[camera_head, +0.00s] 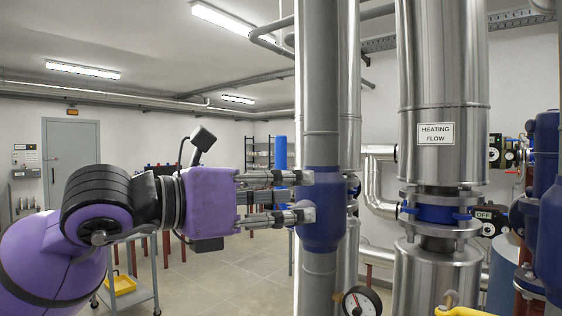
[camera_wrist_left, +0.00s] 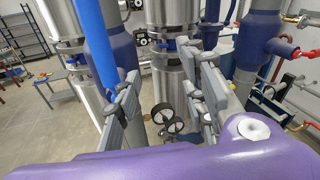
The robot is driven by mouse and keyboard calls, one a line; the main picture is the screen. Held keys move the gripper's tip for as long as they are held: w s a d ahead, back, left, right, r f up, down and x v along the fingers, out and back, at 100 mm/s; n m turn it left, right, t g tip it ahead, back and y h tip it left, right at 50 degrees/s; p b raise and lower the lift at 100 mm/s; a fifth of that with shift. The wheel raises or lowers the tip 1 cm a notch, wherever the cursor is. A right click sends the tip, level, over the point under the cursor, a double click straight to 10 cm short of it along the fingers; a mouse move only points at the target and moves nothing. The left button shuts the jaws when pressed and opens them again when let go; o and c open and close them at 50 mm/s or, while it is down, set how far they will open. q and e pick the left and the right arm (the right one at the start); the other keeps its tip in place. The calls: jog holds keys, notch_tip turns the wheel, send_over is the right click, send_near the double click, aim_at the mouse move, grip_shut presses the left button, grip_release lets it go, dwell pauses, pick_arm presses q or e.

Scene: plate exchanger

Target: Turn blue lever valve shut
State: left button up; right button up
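The blue lever (camera_head: 281,152) is a bright blue upright bar beside the dark blue valve body (camera_head: 322,208) on a steel pipe. In the left wrist view the blue lever (camera_wrist_left: 95,42) runs down to the left finger, which hides its lower end. My left gripper (camera_head: 303,196) comes in level from the left, with its fingertips at the valve body in the picture. Its fingers are apart, and the left wrist view shows a clear gap between them (camera_wrist_left: 165,95). I cannot tell whether a finger touches the lever. My right gripper is not in view.
A pressure gauge (camera_head: 362,302) sits low beside the pipe. A thick pipe labelled "HEATING FLOW" (camera_head: 436,134) stands to the right, with a blue flanged valve (camera_head: 437,213). A yellow handle (camera_head: 462,311) shows at the bottom right. A grey trolley (camera_head: 140,294) stands behind my left arm.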

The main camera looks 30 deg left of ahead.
aim_at(278, 156)
pick_arm(q)
jog(key=s+a+r+n+t+y, duration=0.1)
jog(key=a+r+n+t+y, duration=0.1)
jog(key=a+r+y, duration=0.35)
jog(key=shift+h, duration=0.25)
jog(key=w, duration=0.7)
jog(key=shift+w+d+r, duration=0.15)
jog(key=shift+d+r, duration=0.05)
jog(key=shift+d, duration=0.15)
grip_shut()
